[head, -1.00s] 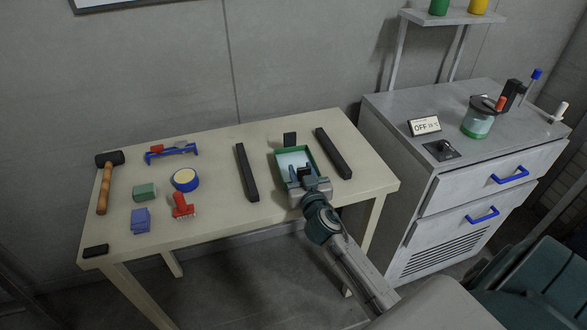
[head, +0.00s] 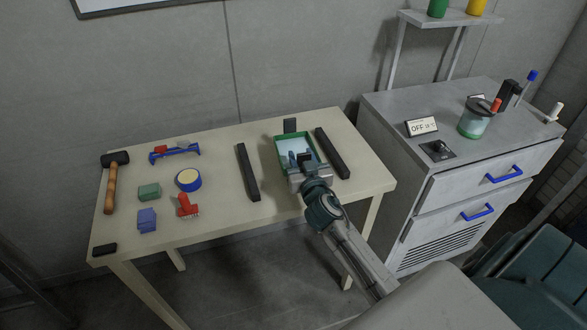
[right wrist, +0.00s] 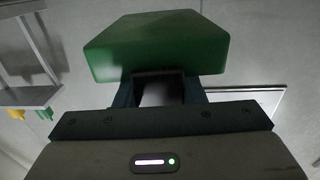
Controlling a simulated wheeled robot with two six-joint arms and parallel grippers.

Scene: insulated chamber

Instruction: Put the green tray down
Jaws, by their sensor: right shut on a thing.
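The green tray (head: 279,155) has a green rim and a pale bluish inside. In the head view it is over the right part of the table (head: 215,225), between two long black bars. My right gripper (head: 305,162) is shut on its near side. In the right wrist view the tray (right wrist: 155,45) shows as a green block just beyond the fingers (right wrist: 160,92). The gripper hides the tray's near edge. I cannot tell whether its underside touches the table. My left gripper is not in view.
The left black bar (head: 247,172) and right black bar (head: 332,153) flank the tray; the right one is very close. A hammer (head: 112,183), blue-yellow roll (head: 188,179) and red item (head: 186,205) lie left.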

